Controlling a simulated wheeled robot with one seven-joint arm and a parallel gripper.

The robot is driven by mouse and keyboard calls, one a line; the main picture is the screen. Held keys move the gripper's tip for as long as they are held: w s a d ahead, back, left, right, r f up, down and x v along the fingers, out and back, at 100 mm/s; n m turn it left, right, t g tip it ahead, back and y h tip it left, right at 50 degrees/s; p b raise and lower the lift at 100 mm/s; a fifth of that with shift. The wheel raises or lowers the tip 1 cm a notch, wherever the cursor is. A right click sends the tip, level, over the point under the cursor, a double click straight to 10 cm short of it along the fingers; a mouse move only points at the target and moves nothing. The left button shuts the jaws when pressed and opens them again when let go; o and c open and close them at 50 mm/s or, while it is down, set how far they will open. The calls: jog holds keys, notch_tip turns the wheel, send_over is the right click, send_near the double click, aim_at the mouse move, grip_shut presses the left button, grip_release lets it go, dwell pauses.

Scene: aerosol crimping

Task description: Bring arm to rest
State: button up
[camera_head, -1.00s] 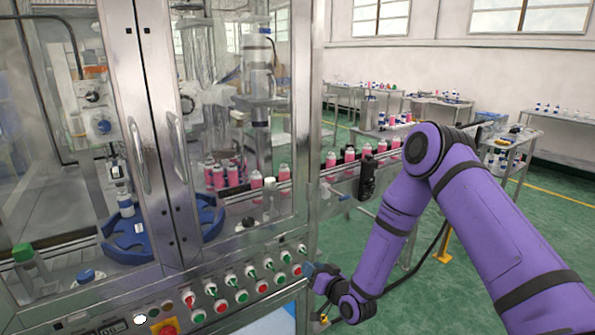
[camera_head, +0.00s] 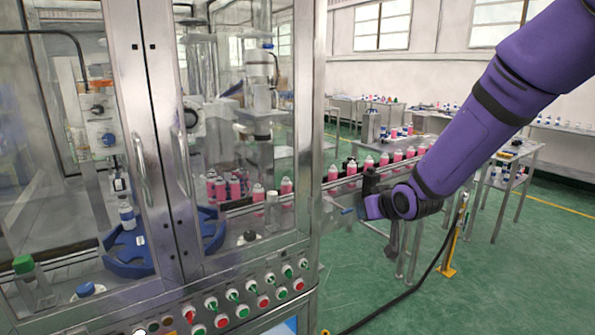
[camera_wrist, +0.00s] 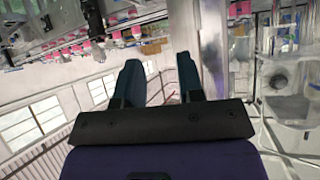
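My purple arm (camera_head: 470,140) reaches in from the upper right of the head view. Its end, with my gripper (camera_head: 371,207), is beside the right side of the crimping machine, just below the conveyor of pink cans. The fingers are too small to read there. In the wrist view my gripper (camera_wrist: 158,66) shows two dark fingers standing apart with nothing between them. That view is upside down, with the windows low and the cans along the top.
The glass-doored crimping machine (camera_head: 152,130) with its button panel (camera_head: 225,311) fills the left. A conveyor with pink cans (camera_head: 384,160) extends from it. A yellow post (camera_head: 453,238) and a black cable stand on the green floor. Tables (camera_head: 508,158) are behind; floor at lower right is clear.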

jog(key=s+d+r+g+h, duration=0.1)
jog(key=s+d+r+h, duration=0.1)
jog(key=s+d+r, duration=0.45)
jog(key=s+d+r+m+g, duration=0.1)
jog(key=s+d+r, duration=0.1)
jog(key=s, duration=0.7)
jog(key=s+d+r+m+g+h, duration=0.1)
jog(key=s+d+r, duration=0.1)
jog(key=s, duration=0.8)
jog(key=s+d+r+m+g, duration=0.1)
jog(key=s+r, duration=0.3)
jog(key=s, duration=0.6)
jog(key=shift+s+d+r+g+h, duration=0.15)
jog(key=shift+d+r+g+h, duration=0.25)
jog(key=shift+g, duration=0.2)
jog(key=shift+c, duration=0.4)
